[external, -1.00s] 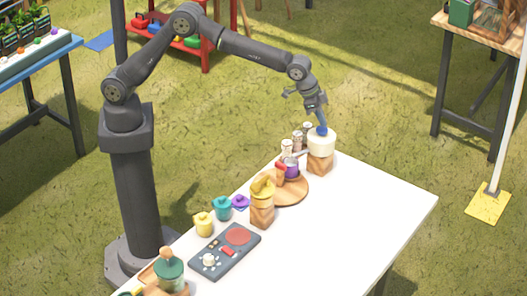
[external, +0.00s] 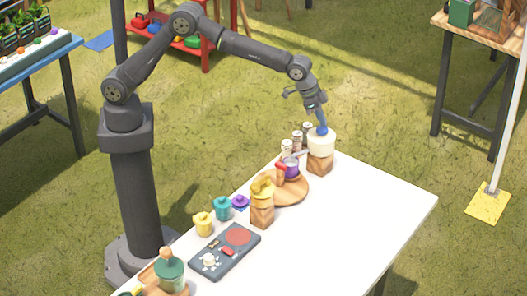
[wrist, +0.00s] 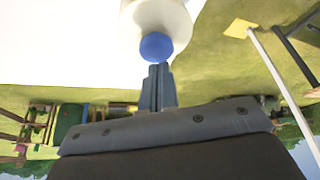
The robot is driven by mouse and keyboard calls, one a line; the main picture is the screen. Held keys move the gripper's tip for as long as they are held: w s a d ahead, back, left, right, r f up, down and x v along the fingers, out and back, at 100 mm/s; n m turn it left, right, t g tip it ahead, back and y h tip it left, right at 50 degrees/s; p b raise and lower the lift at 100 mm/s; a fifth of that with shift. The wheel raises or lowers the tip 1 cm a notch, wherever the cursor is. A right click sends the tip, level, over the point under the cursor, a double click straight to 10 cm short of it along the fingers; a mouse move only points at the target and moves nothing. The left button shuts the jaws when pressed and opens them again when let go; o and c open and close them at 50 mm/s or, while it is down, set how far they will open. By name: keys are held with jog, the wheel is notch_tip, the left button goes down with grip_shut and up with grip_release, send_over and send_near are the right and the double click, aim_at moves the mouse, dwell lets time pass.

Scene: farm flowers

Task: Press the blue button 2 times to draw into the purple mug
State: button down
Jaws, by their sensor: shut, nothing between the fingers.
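The blue button (external: 321,131) sits on top of a white cylinder (external: 321,146) on a wooden block at the table's far end. In the wrist view the blue button (wrist: 156,46) is just past my fingertips. My gripper (external: 321,122) is shut and empty, pointing down at the button. The tips look at or very near its top; I cannot tell whether they touch. The purple mug (external: 292,170) stands on a round wooden board (external: 297,196), left of the white cylinder. A red part and a grey part partly cover it.
Shakers (external: 286,147) stand behind the mug. The table's right side (external: 370,205) is clear.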

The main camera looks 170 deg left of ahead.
notch_tip(320, 180, up, 6)
dwell(0.6)
jog(key=shift+f, duration=3.7)
